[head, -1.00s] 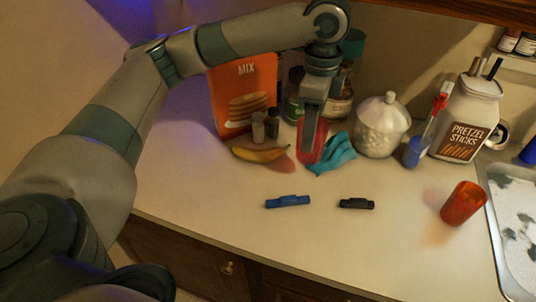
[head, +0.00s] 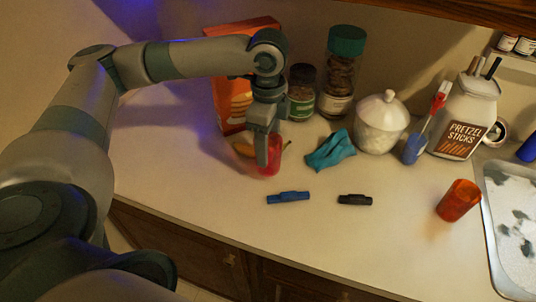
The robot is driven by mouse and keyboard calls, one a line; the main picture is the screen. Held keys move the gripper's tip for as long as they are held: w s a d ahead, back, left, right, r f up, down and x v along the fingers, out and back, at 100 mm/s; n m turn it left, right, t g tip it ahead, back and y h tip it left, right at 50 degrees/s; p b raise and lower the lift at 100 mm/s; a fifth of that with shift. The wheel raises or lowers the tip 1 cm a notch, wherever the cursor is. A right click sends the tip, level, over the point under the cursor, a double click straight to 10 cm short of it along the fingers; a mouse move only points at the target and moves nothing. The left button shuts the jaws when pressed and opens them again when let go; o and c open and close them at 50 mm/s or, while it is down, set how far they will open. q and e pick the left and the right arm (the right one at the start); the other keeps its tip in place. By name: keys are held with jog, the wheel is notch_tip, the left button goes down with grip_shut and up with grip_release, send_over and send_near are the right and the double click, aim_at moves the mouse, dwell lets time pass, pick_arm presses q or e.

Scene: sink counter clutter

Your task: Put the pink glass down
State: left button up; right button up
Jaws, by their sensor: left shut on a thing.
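The pink glass (head: 272,160) is a translucent pink-red tumbler at the left-middle of the counter. My left gripper (head: 268,150) comes down from above and is shut on it, with a finger in front of the glass hiding part of it. The glass looks upright and low over the counter; I cannot tell whether its base touches. My right gripper is not in view.
Blue (head: 288,197) and black (head: 355,199) clips lie in front. An orange cup (head: 458,200) stands by the sink (head: 492,225).

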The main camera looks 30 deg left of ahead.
pick_arm(q)
jog(key=shift+f+p, duration=0.55)
jog(key=shift+f, duration=1.45)
jog(key=shift+f, duration=0.1)
jog(key=o, duration=1.2)
jog(key=shift+r+b, duration=1.2)
jog(key=shift+r, duration=4.95)
